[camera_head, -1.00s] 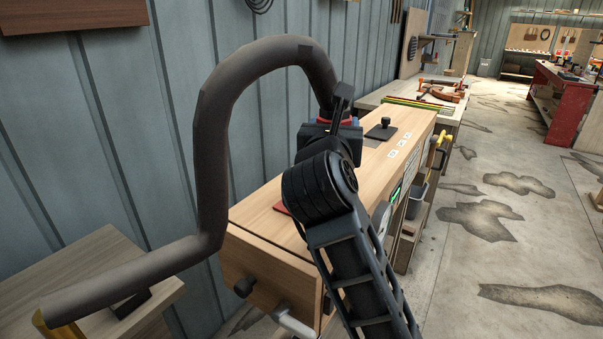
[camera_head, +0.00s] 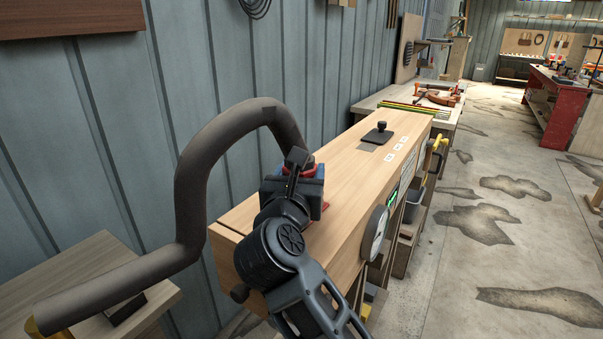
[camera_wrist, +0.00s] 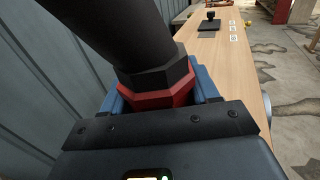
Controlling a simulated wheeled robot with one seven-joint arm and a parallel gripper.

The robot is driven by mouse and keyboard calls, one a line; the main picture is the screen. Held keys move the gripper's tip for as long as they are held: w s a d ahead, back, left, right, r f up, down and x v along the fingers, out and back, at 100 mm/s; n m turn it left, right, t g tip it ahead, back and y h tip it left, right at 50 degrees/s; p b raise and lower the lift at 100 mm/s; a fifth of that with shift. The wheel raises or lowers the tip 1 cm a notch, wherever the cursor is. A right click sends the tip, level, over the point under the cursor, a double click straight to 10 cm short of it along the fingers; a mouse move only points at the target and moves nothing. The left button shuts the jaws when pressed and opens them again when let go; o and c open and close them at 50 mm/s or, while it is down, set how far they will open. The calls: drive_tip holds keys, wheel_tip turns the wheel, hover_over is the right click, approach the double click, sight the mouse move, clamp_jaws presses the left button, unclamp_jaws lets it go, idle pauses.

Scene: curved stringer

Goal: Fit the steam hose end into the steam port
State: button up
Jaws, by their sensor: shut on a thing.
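The steam hose (camera_head: 196,170) is a thick dark grey tube that rises from the lower left, arches over and comes down to my gripper (camera_head: 300,182). In the wrist view the hose (camera_wrist: 115,30) ends in a black collar and a red fitting (camera_wrist: 160,94). My gripper (camera_wrist: 160,98) is shut on this hose end, with blue jaws on both sides of the red fitting. The gripper is over the near part of the long wooden box (camera_head: 345,190). The steam port cannot be made out; a bit of red shows on the box top beside the gripper.
A black plate with a knob (camera_head: 380,133) lies on the box top, beside white labels. A round gauge (camera_head: 375,232) is on the box's right side. A corrugated wall (camera_head: 110,110) stands close on the left. A workbench with clamps (camera_head: 432,98) stands behind; the floor at right is open.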

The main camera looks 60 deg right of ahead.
drive_tip(key=o, duration=1.1)
drive_tip(key=shift+f, duration=0.1)
drive_tip(key=shift+o, duration=0.2)
drive_tip(key=b+v, duration=0.1)
drive_tip(key=v, duration=1.1)
drive_tip(key=shift+s, duration=0.1)
